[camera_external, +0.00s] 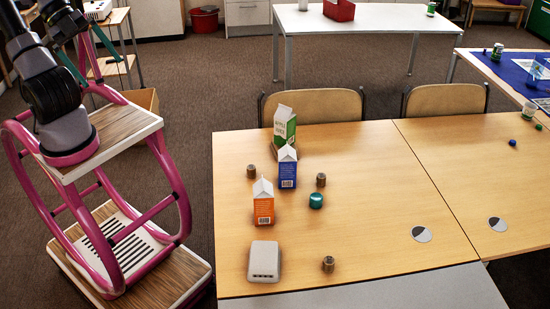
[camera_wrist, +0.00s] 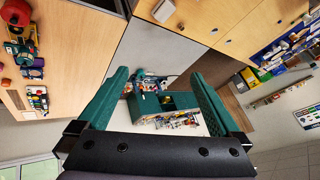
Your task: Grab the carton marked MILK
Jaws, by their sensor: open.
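Three cartons stand upright on the near wooden table in the external view. A green and white carton (camera_external: 290,128) is at the back, a blue and white carton (camera_external: 287,172) is in front of it, and an orange and white carton (camera_external: 263,207) is nearest. Their lettering is too small to read, so I cannot tell which says MILK. My gripper (camera_external: 90,54) is at the upper left, well apart from the cartons. In the wrist view my gripper (camera_wrist: 158,85) shows its two teal fingers spread wide with nothing held between them. No carton is recognisable in that view.
Beside the cartons are a teal cylinder (camera_external: 316,201), several small brown cylinders, and a grey box (camera_external: 265,261). Two chairs (camera_external: 310,105) (camera_external: 445,99) stand behind the wooden table (camera_external: 390,225). Its middle is mostly clear. A white table (camera_external: 375,18) bears a red bin (camera_external: 340,11).

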